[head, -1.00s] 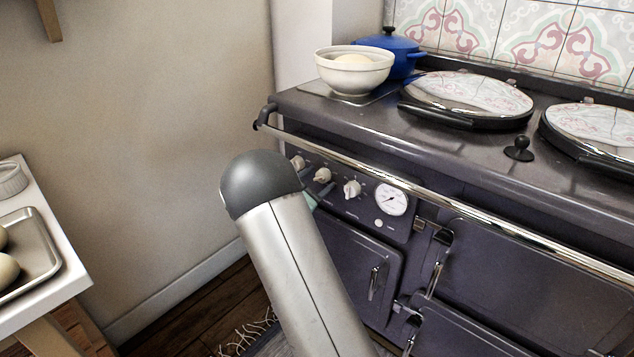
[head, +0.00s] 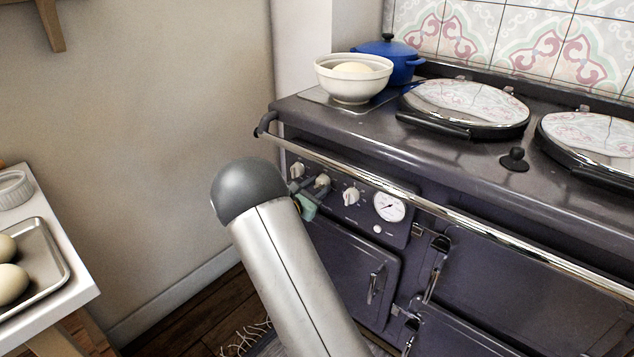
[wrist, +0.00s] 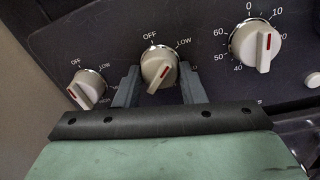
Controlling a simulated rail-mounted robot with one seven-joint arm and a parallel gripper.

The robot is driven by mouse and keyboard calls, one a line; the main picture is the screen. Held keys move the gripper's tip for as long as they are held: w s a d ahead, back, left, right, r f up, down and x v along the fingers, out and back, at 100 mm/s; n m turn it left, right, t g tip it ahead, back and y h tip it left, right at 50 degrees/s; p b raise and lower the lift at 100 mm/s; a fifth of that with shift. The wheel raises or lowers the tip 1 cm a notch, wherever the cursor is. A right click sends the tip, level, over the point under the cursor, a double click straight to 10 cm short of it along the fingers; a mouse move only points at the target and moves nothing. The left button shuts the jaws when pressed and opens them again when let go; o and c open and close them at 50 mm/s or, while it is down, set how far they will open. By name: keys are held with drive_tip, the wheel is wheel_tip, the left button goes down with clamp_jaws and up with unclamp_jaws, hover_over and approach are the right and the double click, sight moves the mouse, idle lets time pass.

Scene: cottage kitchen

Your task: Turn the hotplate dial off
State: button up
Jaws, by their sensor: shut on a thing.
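The stove's control panel has a row of cream dials with red marks. The middle dial (wrist: 159,68), labelled OFF and LOW, sits between the two grey fingers of my gripper (wrist: 158,88) in the wrist view. The fingers are shut on it. Its grip bar slants from upper right to lower left, so its red mark is not in line with OFF. In the head view this dial (head: 322,181) is partly covered by my gripper (head: 318,189). Another OFF dial (wrist: 87,88) is to its left, untouched. No label naming the hotplate is readable.
A numbered timer dial (wrist: 256,43) is to the right of the held dial. A chrome rail (head: 400,188) runs above the panel. A cream bowl (head: 352,82) and a blue pot (head: 403,62) stand on the stove top. A side counter (head: 75,300) is at left.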

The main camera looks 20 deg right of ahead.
drive_tip(key=n+p, duration=0.1)
drive_tip(key=p, duration=0.1)
drive_tip(key=n+p, duration=0.4)
drive_tip(key=shift+r, duration=0.3)
drive_tip(key=n+p, duration=0.1)
drive_tip(key=n, duration=0.1)
drive_tip(key=n+p, duration=0.1)
drive_tip(key=p, duration=0.1)
drive_tip(key=shift+f+n+g+p, duration=0.2)
drive_tip(key=shift+n+g+p, duration=0.1)
drive_tip(key=shift+n+g, duration=0.1)
drive_tip(key=shift+f, duration=0.1)
drive_tip(key=o, duration=1)
drive_tip(key=v, duration=1.7)
drive_tip(key=shift+s+a+p, duration=0.2)
drive_tip(key=shift+p, duration=0.15)
